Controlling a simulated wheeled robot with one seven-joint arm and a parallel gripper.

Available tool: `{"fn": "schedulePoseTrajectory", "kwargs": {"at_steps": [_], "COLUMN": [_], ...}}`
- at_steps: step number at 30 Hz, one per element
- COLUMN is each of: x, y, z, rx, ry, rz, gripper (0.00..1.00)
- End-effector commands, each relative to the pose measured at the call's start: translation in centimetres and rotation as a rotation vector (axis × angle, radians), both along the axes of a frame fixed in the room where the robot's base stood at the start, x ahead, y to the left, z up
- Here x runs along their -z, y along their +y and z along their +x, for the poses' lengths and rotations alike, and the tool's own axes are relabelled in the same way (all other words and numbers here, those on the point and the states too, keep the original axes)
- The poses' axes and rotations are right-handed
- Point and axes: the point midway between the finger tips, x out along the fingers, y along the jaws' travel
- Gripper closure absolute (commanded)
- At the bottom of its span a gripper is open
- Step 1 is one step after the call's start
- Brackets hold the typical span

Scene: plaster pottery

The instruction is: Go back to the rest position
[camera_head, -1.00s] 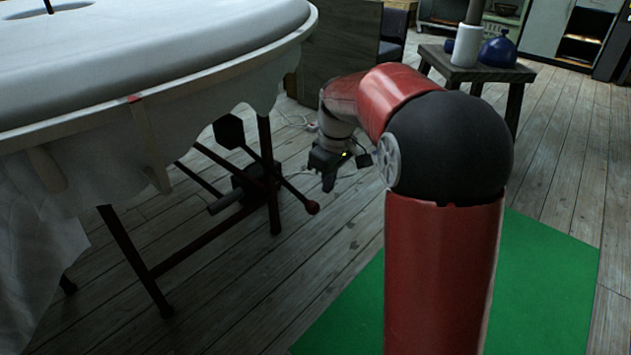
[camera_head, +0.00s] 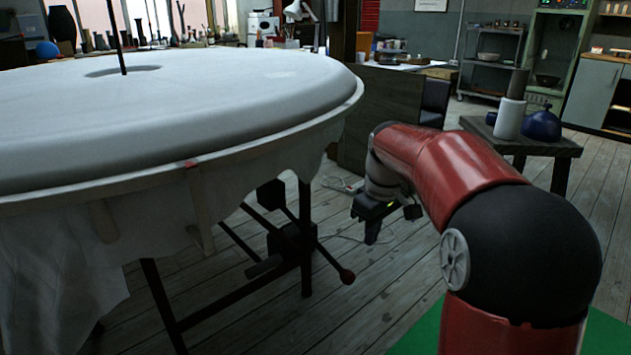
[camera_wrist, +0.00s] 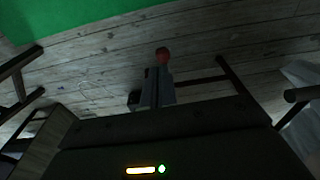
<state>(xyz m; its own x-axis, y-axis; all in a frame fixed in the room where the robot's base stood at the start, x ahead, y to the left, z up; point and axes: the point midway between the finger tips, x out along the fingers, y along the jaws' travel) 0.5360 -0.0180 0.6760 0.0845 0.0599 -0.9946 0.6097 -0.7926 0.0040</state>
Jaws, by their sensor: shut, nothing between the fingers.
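My gripper (camera_head: 372,232) hangs at the end of my bent arm in the head view, pointing down above the wooden floor, to the right of the big round white table. In the wrist view my gripper's fingers (camera_wrist: 159,90) are together with nothing between them. The fingertips' fine detail is dark in both views.
The big white plaster table (camera_head: 200,95) fills the left, with dark metal legs and a red-knobbed lever (camera_head: 347,276) below. The red knob (camera_wrist: 162,55) also shows beyond the fingers in the wrist view. A small wooden stool (camera_head: 540,146) holds a white cylinder and blue vessel.

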Motion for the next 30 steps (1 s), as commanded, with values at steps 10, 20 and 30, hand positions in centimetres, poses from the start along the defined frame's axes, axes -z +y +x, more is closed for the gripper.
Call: {"fn": "schedulePoseTrajectory", "kwargs": {"at_steps": [10, 20, 30], "x": [-3.9, -1.3, 0.2], "y": [1.3, 1.8, 1.8], "z": [-12.2, -23.5, -25.9], "rx": [0.286, 0.573, 0.645], "ry": [-0.17, -0.334, -0.372], "rz": [0.012, 0.098, 0.13], "gripper": [1.0, 1.0, 1.0]}}
